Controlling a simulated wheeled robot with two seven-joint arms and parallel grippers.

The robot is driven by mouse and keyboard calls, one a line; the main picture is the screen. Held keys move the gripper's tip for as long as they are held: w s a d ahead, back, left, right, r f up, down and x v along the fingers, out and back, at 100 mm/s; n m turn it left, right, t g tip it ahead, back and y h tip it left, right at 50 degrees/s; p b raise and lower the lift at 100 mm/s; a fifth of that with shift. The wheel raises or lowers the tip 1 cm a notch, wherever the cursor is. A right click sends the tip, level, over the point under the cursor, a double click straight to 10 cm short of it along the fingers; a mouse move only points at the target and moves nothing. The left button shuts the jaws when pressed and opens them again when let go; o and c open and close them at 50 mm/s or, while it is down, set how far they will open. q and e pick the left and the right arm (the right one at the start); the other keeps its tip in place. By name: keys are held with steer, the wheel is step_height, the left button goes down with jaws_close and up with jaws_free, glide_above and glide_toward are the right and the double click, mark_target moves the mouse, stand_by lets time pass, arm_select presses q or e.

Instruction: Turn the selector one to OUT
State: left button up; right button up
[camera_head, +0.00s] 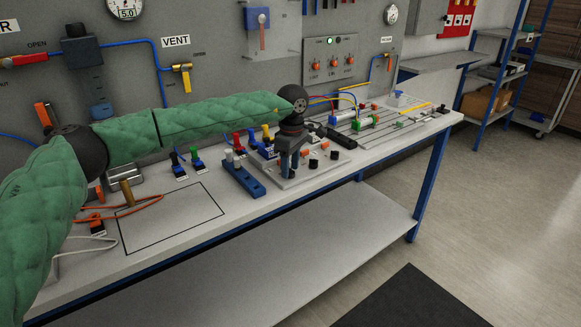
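My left arm in its green sleeve crosses from the left. My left gripper (289,172) points down over a light grey panel (287,184) on the bench. Its dark fingers are small here and may hide a knob beneath them; I cannot tell whether they touch or hold anything. Two black knobs show on the panel to the right of the gripper, the nearer black knob (313,164) and the farther black knob (333,154). I cannot read any OUT mark or tell which knob is selector one. My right gripper is not in view.
A blue block with pale pegs (243,178) lies just left of the panel. Red, green and blue connectors stand behind it. A rail assembly (385,125) is on the right. A grey wall board stands behind.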

arm_select(q)
steer(key=shift+s+f, duration=0.1)
steer(key=shift+f, duration=0.05)
steer(key=shift+r, duration=0.45)
steer(key=r, duration=0.4)
steer(key=r+b, duration=0.1)
steer(key=r, duration=0.1)
steer(key=shift+w+d+r, duration=0.15)
steer(key=shift+w+r, duration=0.1)
steer(key=shift+r, duration=0.2)
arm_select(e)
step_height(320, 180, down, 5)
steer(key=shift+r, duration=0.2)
